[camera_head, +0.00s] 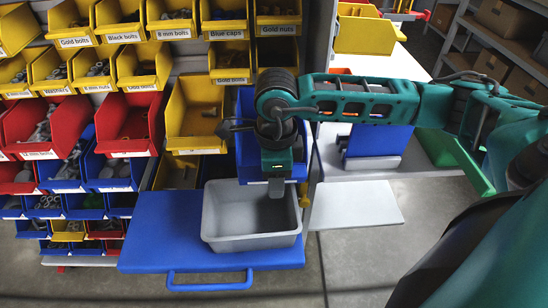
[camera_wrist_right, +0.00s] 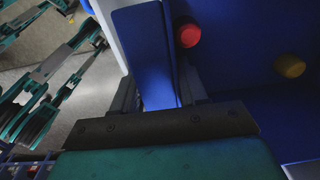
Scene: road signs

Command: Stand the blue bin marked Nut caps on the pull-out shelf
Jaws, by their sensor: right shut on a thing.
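My right gripper (camera_head: 277,188) points down in front of the rack and is shut on the wall of a blue bin (camera_head: 246,165). In the right wrist view, a blue wall (camera_wrist_right: 150,60) lies between the two fingers. My wrist and forearm hide much of this bin in the head view, and no label shows on it, so I cannot read its marking. The blue pull-out shelf (camera_head: 165,232), with a handle at its front, juts out below the rack. A grey tray (camera_head: 251,240) stands on its right part, just below my right gripper. My left gripper is not in view.
The left part of the shelf is bare. Rows of labelled yellow, red (camera_head: 128,122) and blue bins fill the rack behind it. A pale panel (camera_head: 355,205) lies right of the shelf. A red cap (camera_wrist_right: 188,33) and a yellow cap (camera_wrist_right: 290,66) show in the wrist view.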

